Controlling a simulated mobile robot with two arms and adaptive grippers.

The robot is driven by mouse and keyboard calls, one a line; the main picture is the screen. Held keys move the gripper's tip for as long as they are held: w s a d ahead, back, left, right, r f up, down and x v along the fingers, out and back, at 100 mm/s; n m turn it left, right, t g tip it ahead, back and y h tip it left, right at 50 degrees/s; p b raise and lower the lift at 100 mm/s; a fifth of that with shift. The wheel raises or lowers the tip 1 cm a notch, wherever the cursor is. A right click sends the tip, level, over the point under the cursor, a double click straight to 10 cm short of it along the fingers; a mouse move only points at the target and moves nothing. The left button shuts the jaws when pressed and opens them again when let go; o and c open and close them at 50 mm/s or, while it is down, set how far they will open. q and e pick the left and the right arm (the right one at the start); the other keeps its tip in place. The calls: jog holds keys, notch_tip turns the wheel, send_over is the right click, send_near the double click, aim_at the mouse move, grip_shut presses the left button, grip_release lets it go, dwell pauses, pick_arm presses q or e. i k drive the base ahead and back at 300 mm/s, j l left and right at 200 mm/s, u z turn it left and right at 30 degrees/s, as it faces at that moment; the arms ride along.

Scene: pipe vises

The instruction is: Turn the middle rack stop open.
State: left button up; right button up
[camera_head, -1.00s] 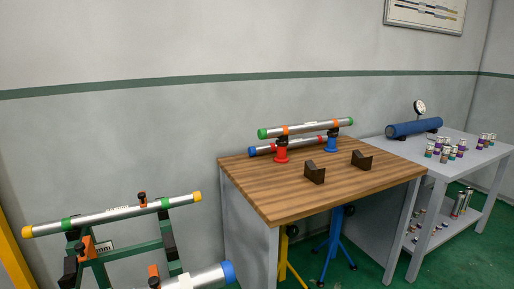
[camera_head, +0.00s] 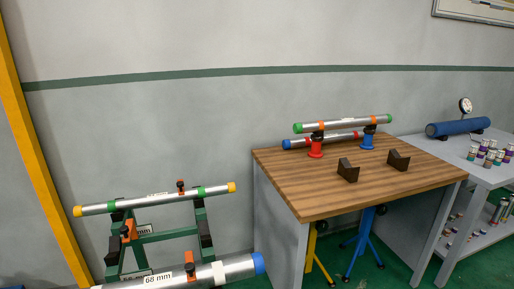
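A green rack (camera_head: 163,238) stands at the lower left. Its upper level holds a thin grey pipe (camera_head: 155,200) with yellow end caps and green bands. A thicker pipe with a blue cap (camera_head: 215,272), labelled 68 mm, lies lower and nearer. Small orange stops with dark knobs show on the rack: one at the upper pipe (camera_head: 181,187), one at the left post (camera_head: 129,231), and one at the thick pipe (camera_head: 189,262). I cannot tell for sure which of them is the middle stop or how each is turned. Neither gripper is in view.
A wooden-topped workbench (camera_head: 300,200) stands right of the rack, with pipes on red (camera_head: 316,148) and blue (camera_head: 368,140) stands and two dark V-blocks. A grey table (camera_head: 420,145) with a blue cylinder (camera_head: 458,127) and small cans is farther right. A yellow post (camera_head: 40,150) rises at left.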

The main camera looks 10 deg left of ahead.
aim_at(128, 230)
jog(key=u, duration=1.15)
